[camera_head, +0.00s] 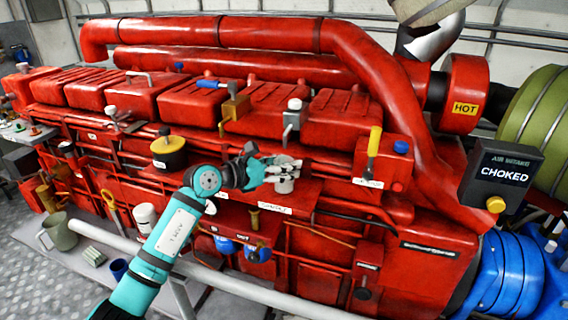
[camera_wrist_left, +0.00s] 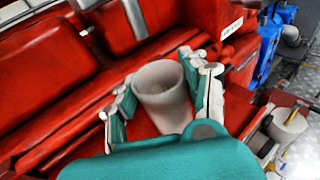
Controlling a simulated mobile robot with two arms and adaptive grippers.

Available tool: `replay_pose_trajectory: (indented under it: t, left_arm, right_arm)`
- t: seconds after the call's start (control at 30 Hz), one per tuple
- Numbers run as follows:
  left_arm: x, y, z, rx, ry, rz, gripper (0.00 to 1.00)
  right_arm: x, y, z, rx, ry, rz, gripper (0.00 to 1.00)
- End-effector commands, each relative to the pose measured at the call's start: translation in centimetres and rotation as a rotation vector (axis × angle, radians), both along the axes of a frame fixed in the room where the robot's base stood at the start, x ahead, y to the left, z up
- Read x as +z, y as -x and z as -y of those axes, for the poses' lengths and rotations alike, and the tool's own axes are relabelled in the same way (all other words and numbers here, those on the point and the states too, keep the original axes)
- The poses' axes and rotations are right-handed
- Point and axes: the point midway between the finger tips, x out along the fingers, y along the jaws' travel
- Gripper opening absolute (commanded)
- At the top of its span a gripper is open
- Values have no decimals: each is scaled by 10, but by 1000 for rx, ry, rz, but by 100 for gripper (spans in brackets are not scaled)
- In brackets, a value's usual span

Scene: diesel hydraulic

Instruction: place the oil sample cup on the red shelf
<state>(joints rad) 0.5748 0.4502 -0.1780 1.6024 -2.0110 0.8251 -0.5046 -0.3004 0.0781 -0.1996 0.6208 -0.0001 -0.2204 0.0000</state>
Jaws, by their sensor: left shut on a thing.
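The oil sample cup, a pale grey open-topped cup, shows in the left wrist view (camera_wrist_left: 163,88) between the two fingers of my left gripper (camera_wrist_left: 160,96). In the head view my left gripper (camera_head: 280,168) is shut around the cup (camera_head: 285,185), which is partly hidden by the fingers. The cup looks upright over the red shelf (camera_head: 306,193), a narrow ledge on the engine's side with a white label on its front edge. I cannot tell whether its base touches the shelf. My right gripper is not in view.
The red engine block with pipes and valve covers rises behind the shelf. A yellow-handled lever (camera_head: 373,150) stands to the right. A black-and-yellow cap (camera_head: 168,152) lies left. A pale rail (camera_head: 225,282) runs in front. A grey-green mug (camera_head: 60,232) stands at lower left.

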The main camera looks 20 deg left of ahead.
Motion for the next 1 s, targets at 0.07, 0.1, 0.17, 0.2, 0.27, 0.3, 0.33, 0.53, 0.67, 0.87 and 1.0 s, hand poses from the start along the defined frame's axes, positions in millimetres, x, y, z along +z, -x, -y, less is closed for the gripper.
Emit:
replay_pose_trajectory:
  t: [0.07, 0.1, 0.17, 0.2, 0.27, 0.3, 0.33, 0.53, 0.67, 0.87, 1.0]
  left_arm:
    - [-4, 0, 0, 0, 0, 0, 14]
    - [-5, 0, 0, 0, 0, 0, 14]
    - [-3, 0, 0, 0, 1, 1, 54]
    - [-3, 0, 0, 0, 1, -1, 59]
    - [-3, 0, 0, 0, 1, -1, 67]
    - [-3, 0, 0, 0, 1, -1, 69]
    - [-3, 0, 0, 0, 1, -1, 69]
    - [-2, 0, 0, 0, 1, -1, 69]
    - [0, 3, -3, 1, -1, -1, 69]
    - [3, 32, -25, 2, -5, 1, 69]
    - [9, 57, -42, 2, -4, 2, 69]
  right_arm:
    - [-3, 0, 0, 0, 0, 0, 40]
    - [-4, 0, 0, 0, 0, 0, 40]
    - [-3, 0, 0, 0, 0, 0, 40]
    - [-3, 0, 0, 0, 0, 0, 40]
    - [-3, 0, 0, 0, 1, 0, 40]
    - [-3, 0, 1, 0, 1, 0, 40]
    - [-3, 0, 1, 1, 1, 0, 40]
    - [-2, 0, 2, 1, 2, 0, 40]
    - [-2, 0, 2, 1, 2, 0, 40]
    - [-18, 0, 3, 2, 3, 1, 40]
    - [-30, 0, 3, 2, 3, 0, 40]
